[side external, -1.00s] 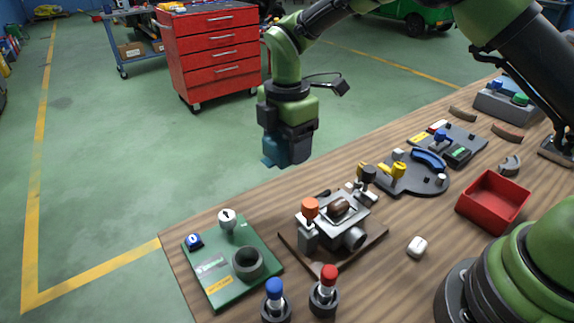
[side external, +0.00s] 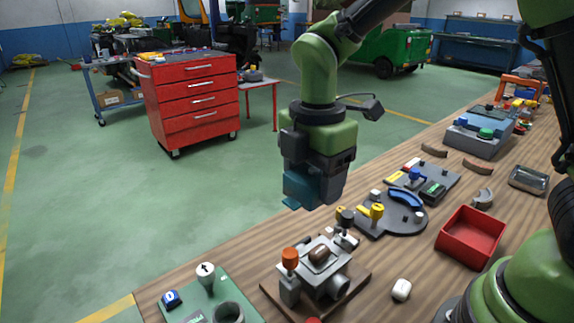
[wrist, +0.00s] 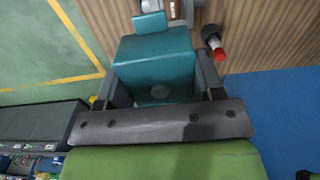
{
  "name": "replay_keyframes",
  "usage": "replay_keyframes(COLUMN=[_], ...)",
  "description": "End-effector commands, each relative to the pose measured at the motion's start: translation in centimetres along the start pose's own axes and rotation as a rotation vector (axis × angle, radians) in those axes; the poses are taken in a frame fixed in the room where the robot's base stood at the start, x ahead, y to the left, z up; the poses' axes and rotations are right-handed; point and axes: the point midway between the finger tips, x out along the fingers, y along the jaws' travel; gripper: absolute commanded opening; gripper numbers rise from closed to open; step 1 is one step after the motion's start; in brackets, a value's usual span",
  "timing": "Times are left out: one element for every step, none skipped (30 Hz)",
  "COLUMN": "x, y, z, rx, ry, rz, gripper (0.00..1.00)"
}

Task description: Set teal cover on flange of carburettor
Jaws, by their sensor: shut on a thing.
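The teal cover (wrist: 155,62) is a box-like piece held between the jaws of my gripper (wrist: 160,90); it fills the middle of the wrist view. In the side view the cover (side external: 303,186) shows under my gripper (side external: 316,192), which is shut on it. The carburettor (side external: 318,268) is a grey metal body on a brown board, with a brown oval part in its top opening and an orange-topped post beside it. The cover hangs in the air above the carburettor, apart from it. The top flange shows around the brown part.
A green board (side external: 215,300) with knobs and a ring stands left of the carburettor. A dark plate (side external: 390,215) with yellow and blue parts lies behind it, and a red tray (side external: 470,236) to the right. A white piece (side external: 401,290) lies on the wooden bench.

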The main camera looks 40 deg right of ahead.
Motion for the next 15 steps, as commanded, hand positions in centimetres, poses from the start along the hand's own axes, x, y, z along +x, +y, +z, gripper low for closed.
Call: replay_keyframes(x=[0.0, 0.0, 0.1, 0.1, 0.8, 1.7, 2.2, 2.6, 3.1, 3.7, 4.1, 4.5, 4.7, 4.9, 5.2], y=[-0.9, -1.3, -1.8, -2.2, -2.2, -2.1, -2.1, -2.1, -2.1, -2.1, -2.1, -2.1, -2.0, -2.0, -2.0], z=[0.2, 0.2, 0.4, 0.5, 0.5, 0.4, 0.4, 0.4, 0.4, 0.4, 0.4, 0.4, 0.4, 0.4, 0.4], rx=[0.001, 0.003, 0.005, 0.007, 0.006, 0.007, 0.007, 0.007, 0.007, 0.007, 0.007, 0.007, 0.007, 0.007, 0.007], ry=[0.001, 0.001, 0.001, 0.001, 0.0, 0.0, 0.0, 0.0, 0.0, 0.0, 0.0, 0.0, 0.0, 0.001, 0.001], rz=[0.0, 0.0, 0.0, 0.0, -0.004, -0.006, -0.006, -0.005, -0.004, -0.006, -0.005, -0.005, -0.003, -0.002, -0.002], gripper=[0.37, 0.37, 0.37, 0.37, 0.37, 0.37, 0.37, 0.37, 0.37, 0.37, 0.37, 0.37, 0.37, 0.37, 0.37])
